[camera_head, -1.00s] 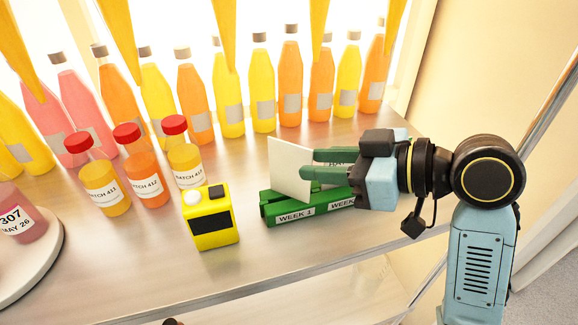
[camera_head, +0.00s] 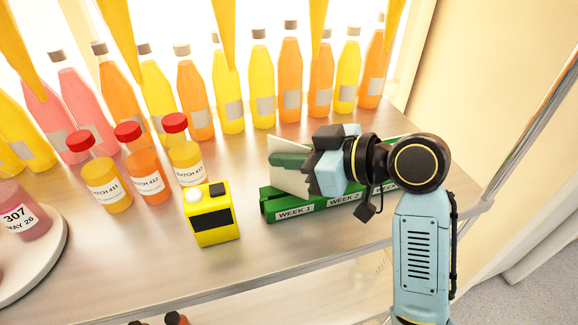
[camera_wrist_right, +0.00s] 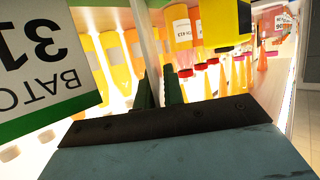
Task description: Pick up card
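A white card (camera_head: 292,182) stands tilted at the left end of the green holder (camera_head: 320,209), near the "WEEK 1" label. My right gripper (camera_head: 288,160) is at the card from the right, one green finger across its near face. In the right wrist view the card (camera_wrist_right: 147,40) shows nearly edge-on between the green fingers (camera_wrist_right: 159,90), which are close to both sides. Whether they press on it cannot be told. A printed panel reading "BATCH 31" (camera_wrist_right: 40,55) with a green edge is at left there. My left gripper is not in view.
A yellow device (camera_head: 211,216) stands left of the holder. Red-capped "BATCH 411" bottles (camera_head: 146,172) are further left, and a white round tray (camera_head: 38,262) holds another bottle. Several juice bottles (camera_head: 290,85) line the back. The metal shelf front (camera_head: 180,270) is clear.

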